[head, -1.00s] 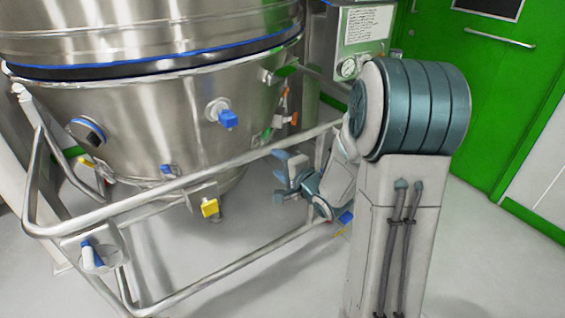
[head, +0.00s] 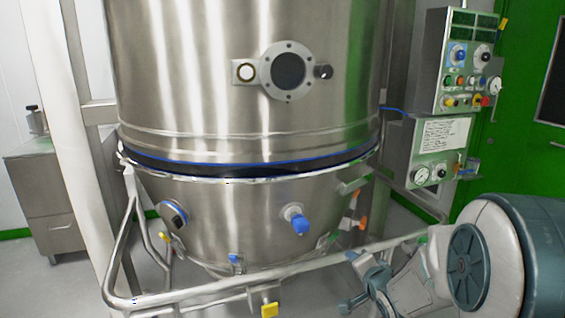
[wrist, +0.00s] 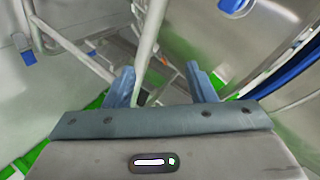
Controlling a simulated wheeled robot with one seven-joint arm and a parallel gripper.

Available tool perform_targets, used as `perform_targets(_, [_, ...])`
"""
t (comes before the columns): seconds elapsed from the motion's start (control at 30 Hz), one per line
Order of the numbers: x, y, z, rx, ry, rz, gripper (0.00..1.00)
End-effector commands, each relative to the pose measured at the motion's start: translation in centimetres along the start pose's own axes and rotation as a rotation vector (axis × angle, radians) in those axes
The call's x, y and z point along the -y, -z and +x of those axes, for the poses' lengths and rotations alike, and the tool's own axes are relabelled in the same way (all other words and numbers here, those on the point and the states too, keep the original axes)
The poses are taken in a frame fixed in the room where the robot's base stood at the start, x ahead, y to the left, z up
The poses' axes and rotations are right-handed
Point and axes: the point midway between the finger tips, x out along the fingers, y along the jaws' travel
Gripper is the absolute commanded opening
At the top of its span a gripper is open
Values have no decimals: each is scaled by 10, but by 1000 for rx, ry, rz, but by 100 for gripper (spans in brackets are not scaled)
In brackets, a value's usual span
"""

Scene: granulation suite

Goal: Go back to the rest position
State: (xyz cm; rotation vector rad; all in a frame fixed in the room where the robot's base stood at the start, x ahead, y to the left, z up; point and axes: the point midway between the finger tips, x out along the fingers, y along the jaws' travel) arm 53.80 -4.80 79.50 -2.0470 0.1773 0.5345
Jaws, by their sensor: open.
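My gripper (wrist: 158,88) shows in the wrist view with its two blue-grey fingers apart and no object held between them. A metal rail of the vessel's frame shows behind the gap between the fingers. In the head view my gripper (head: 362,285) is at the lower right, beside the tubular rail and below the steel vessel (head: 230,90). My arm partly hides that area, so I cannot tell the exact gap to the rail.
The tubular frame (head: 190,295) runs around the vessel's lower bowl (head: 240,215). A blue-capped port (head: 299,222) and a yellow handle (head: 269,309) stick out. A control panel (head: 457,62) hangs at right, near a green door (head: 530,130). A steel cabinet (head: 50,205) stands at left.

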Motion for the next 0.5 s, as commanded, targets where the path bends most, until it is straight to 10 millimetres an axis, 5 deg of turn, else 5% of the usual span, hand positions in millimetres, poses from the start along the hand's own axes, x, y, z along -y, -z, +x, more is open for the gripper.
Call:
perform_targets(0.03, [22,12,-21,-8,-52,-71,50])
perform_targets(0.3, [58,28,-108,72,-351,-411,50])
perform_targets(0.5, [86,22,-185,262,-502,-620,50])
